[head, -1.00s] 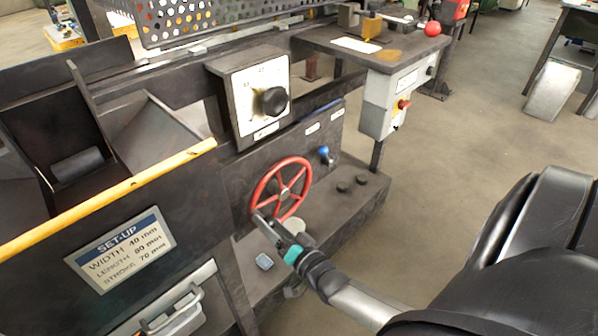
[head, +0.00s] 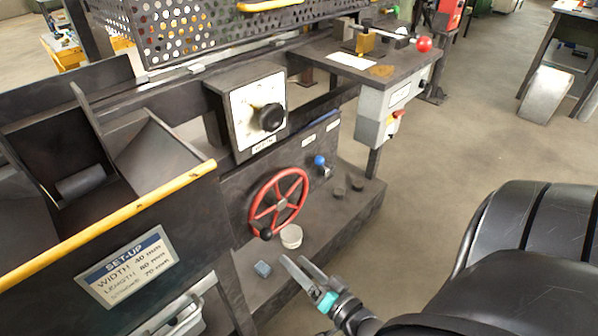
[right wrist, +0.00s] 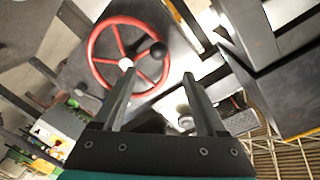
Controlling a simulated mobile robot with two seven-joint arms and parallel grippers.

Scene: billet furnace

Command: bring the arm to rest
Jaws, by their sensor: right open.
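My right gripper (head: 298,266) is open and empty in the head view, low and in front of the red handwheel (head: 278,202). Its two fingers are apart, and clear space shows between them and the wheel. In the right wrist view the open fingers (right wrist: 158,105) point toward the red wheel (right wrist: 97,48). The wheel's black knob (head: 266,234) sits at its lower left in the head view, and no finger touches it. My left gripper is not in view.
A machine base ledge carries a white round piece (head: 291,236) and a small blue-grey block (head: 262,269). Above are a dial box (head: 258,108) and a blue-knobbed lever (head: 320,161). A set-up sign (head: 126,266) is at lower left. Open floor (head: 455,150) lies to the right.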

